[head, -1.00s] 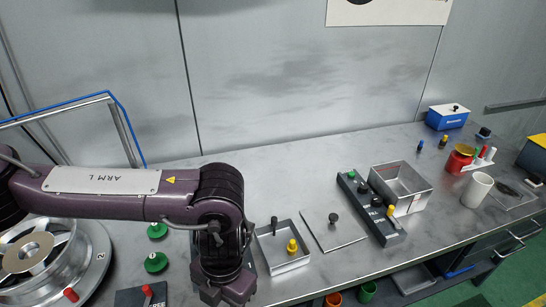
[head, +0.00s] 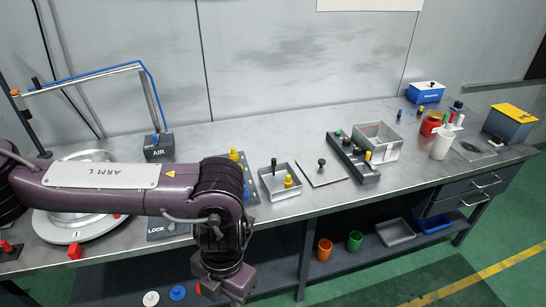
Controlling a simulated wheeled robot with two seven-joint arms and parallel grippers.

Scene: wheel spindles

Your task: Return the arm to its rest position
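My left arm, marked ARM L, reaches in from the left across the front of the workbench (head: 300,125). Its wrist is bent down, and my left gripper (head: 236,286) hangs in front of the bench's front edge. The fingers are dark and seen from above, so I cannot tell whether they are open or shut. No held thing shows. My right arm and gripper are not in view. A large silver wheel (head: 75,228) lies on the bench at left, partly hidden behind my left arm.
An open metal tray (head: 267,191), a flat plate (head: 325,175), a dark switch block (head: 352,160) and a metal bin (head: 391,148) stand along the bench. An AIR box (head: 157,147) stands behind my arm. Orange (head: 324,249) and green (head: 354,241) cups are on the lower shelf. Green floor is clear at right.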

